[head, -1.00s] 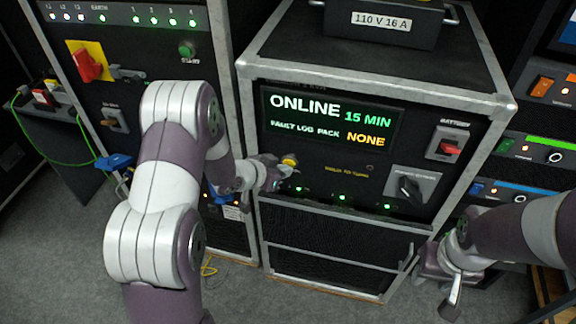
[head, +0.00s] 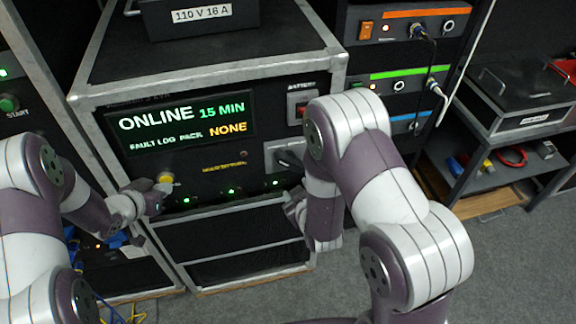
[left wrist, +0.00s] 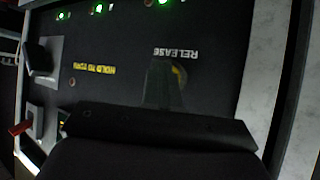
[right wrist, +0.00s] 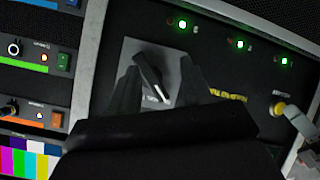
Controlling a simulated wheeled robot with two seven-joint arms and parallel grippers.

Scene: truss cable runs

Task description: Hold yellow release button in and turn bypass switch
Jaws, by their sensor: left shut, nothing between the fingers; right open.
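The yellow release button (head: 165,178) is at the lower left of the black panel. My left gripper (head: 155,196) is shut and empty, its tips at the button. In the left wrist view the fingers (left wrist: 165,92) partly cover the button (left wrist: 181,74); I cannot tell whether it is pressed in. The bypass switch (right wrist: 149,72), a black knob with a white line on a grey plate, shows in the right wrist view between the open fingers of my right gripper (right wrist: 160,90). I cannot tell whether they touch it.
The panel's screen (head: 185,122) reads ONLINE, 15 MIN, fault log pack NONE. A red battery switch (head: 302,108) is above the bypass switch. Green lamps (head: 232,191) line the panel's lower edge. A rack with cabled units (head: 420,70) stands to the right.

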